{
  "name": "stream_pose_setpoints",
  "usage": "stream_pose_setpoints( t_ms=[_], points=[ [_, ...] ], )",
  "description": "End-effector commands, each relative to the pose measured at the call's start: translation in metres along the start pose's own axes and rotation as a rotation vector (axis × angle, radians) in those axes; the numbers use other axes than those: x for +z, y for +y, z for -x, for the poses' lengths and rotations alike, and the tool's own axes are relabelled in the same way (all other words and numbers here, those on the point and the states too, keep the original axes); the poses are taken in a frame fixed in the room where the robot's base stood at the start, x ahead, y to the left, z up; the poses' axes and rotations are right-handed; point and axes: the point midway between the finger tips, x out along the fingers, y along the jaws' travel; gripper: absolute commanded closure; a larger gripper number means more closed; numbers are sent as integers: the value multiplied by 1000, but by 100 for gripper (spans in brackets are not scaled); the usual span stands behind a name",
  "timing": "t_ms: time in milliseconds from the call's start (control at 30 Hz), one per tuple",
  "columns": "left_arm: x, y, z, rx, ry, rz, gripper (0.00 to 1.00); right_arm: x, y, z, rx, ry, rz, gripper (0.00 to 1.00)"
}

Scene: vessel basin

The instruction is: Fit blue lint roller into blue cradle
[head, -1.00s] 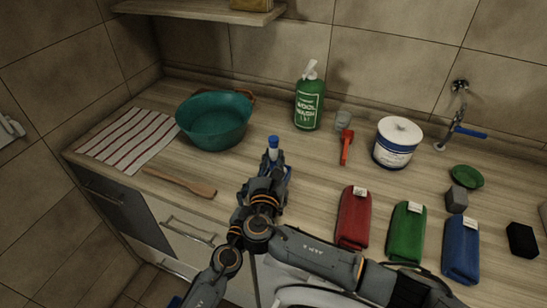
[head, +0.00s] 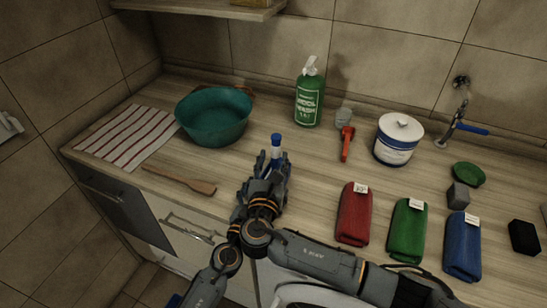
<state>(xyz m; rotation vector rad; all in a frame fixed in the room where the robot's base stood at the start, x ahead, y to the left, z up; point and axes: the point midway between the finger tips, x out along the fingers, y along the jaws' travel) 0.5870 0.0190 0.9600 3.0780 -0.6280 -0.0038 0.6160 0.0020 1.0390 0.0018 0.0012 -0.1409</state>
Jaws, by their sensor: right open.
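The blue lint roller (head: 276,139) shows as a blue end on a pale shaft, pointing up just beyond my right gripper (head: 273,162) in the head view. My right gripper is open, with its fingers close around or just in front of the lower shaft. I cannot tell whether they touch it. The roller's lower part is hidden by the gripper. I cannot make out the blue cradle; it may be hidden behind the gripper and wrist. My left gripper is not in view.
A teal basin (head: 213,118), wooden spatula (head: 180,180) and striped cloth (head: 128,138) lie left. Red (head: 354,214), green (head: 407,231) and blue (head: 462,246) folded cloths lie right.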

Motion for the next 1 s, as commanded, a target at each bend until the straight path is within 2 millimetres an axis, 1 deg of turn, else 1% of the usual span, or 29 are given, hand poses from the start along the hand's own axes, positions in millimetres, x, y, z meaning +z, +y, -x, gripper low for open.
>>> stream_pose_setpoints(
  t_ms=[33, 167, 300, 400, 500, 667, 1000],
  points=[
    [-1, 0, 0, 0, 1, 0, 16, 0, 0, 12, 2, 4, -4, 58],
    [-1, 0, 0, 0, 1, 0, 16, 7, -7, 40, 2, 4, -4, 58],
    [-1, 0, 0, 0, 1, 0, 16, 7, -6, 70, 3, 4, -2, 58],
    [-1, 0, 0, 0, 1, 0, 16, 8, -7, 87, 1, 3, -2, 58],
    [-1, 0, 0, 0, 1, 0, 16, 8, -7, 98, 1, 2, -1, 58],
    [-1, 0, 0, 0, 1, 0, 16, 9, -7, 105, -1, 0, 0, 58],
    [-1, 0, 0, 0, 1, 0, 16, 9, -7, 105, 0, 0, 0, 58]
  ],
)
